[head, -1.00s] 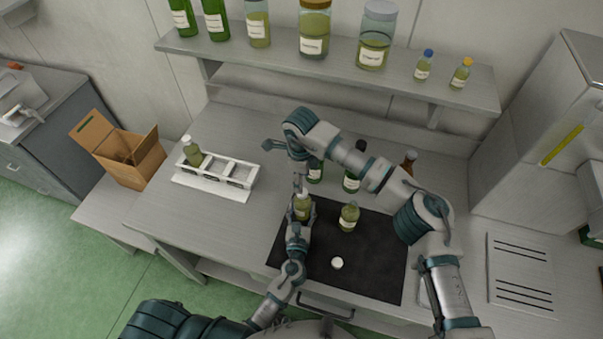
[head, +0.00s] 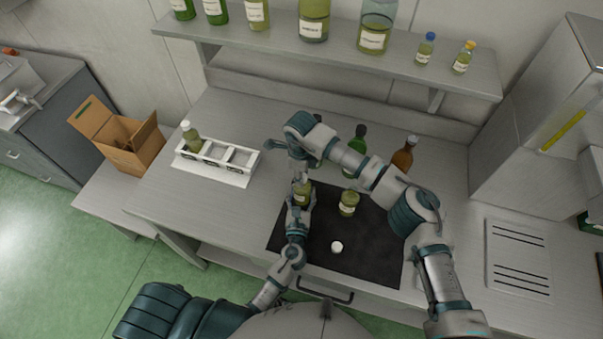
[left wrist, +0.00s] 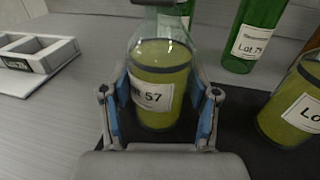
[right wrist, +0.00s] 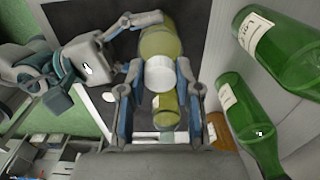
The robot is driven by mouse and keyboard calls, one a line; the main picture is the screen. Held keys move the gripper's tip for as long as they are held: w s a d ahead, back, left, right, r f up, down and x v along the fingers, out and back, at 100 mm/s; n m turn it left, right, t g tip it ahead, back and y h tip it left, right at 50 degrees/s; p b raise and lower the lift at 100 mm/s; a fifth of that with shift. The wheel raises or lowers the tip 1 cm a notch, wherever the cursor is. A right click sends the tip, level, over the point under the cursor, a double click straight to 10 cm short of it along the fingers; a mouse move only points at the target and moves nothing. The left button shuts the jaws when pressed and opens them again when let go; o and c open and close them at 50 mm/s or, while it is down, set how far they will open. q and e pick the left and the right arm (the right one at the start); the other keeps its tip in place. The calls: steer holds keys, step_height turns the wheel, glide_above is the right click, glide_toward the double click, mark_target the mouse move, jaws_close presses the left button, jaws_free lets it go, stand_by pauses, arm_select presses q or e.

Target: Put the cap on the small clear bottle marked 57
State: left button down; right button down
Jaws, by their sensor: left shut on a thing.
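The small clear bottle marked 57 (left wrist: 155,95) holds yellow-green liquid and stands upright on the dark mat (head: 375,250). My left gripper (left wrist: 162,110) is shut around its body. My right gripper (right wrist: 160,95) is above it, fingers pointing down at its top. In the right wrist view a white cap (right wrist: 160,75) shows between the right fingers, at the neck end of the bottle. I cannot tell whether the fingers touch this cap or whether it sits on the neck. A second white cap (head: 337,246) lies on the mat.
A similar bottle (head: 348,203) stands close to the right on the mat. Green bottles (head: 357,143) and a brown bottle (head: 403,155) stand behind. A white rack (head: 217,160) with a capped bottle is at left. A loaded shelf (head: 330,60) overhangs the back.

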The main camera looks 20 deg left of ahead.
steer(key=m, duration=0.2)
steer(key=shift+w+m, duration=0.1)
steer(key=shift+m, duration=0.2)
steer(key=c, duration=0.7)
jaws_free()
step_height(320, 180, up, 12)
steer(key=shift+a+f, duration=0.1)
steer(key=shift+a, duration=0.05)
arm_select(q)
steer(key=shift+c, duration=1.1)
jaws_free()
